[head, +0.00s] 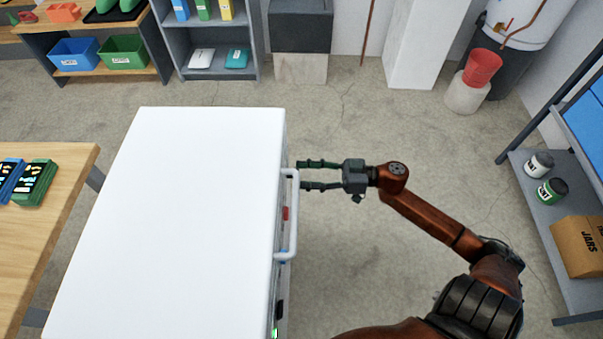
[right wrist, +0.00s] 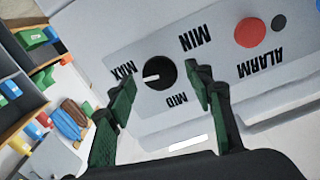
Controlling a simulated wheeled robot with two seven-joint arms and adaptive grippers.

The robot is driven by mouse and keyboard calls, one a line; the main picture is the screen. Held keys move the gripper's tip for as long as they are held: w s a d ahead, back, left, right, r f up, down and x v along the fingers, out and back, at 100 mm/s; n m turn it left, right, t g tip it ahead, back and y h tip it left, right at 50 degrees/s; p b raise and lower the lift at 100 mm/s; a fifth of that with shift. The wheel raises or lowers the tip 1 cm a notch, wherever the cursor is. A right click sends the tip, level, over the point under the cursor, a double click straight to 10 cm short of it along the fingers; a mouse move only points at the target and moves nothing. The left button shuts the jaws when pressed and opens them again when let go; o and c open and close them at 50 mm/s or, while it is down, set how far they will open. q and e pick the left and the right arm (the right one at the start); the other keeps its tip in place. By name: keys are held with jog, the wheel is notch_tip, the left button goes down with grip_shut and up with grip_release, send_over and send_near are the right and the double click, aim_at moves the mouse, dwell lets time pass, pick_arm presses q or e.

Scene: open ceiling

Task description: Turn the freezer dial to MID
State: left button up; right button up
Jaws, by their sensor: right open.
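The white freezer (head: 180,200) fills the middle left of the head view, with its handle (head: 293,240) on the right side. In the right wrist view the black dial (right wrist: 160,72) sits on a grey panel, its white pointer mark toward the left, near the MAX label (right wrist: 118,68). The MID label (right wrist: 175,101) is below the dial and the MIN label (right wrist: 196,37) above right, all upside down. My right gripper (head: 302,175) is open at the freezer's right side; its fingertips appear on either side of the dial. Contact cannot be told. My left gripper is out of view.
A red alarm button (right wrist: 250,32) and a small dark spot (right wrist: 279,22) are beside the dial. A wooden table (head: 60,190) stands left of the freezer. A shelf (head: 530,190) with jars and a cardboard box (head: 580,247) stands right. Floor between is clear.

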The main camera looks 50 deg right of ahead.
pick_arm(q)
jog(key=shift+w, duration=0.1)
pick_arm(e)
jog(key=shift+w, duration=0.1)
jog(key=shift+c, duration=0.4)
jog(key=c, duration=1)
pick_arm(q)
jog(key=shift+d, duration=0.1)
pick_arm(e)
jog(key=shift+c, duration=0.2)
jog(key=shift+r, duration=0.1)
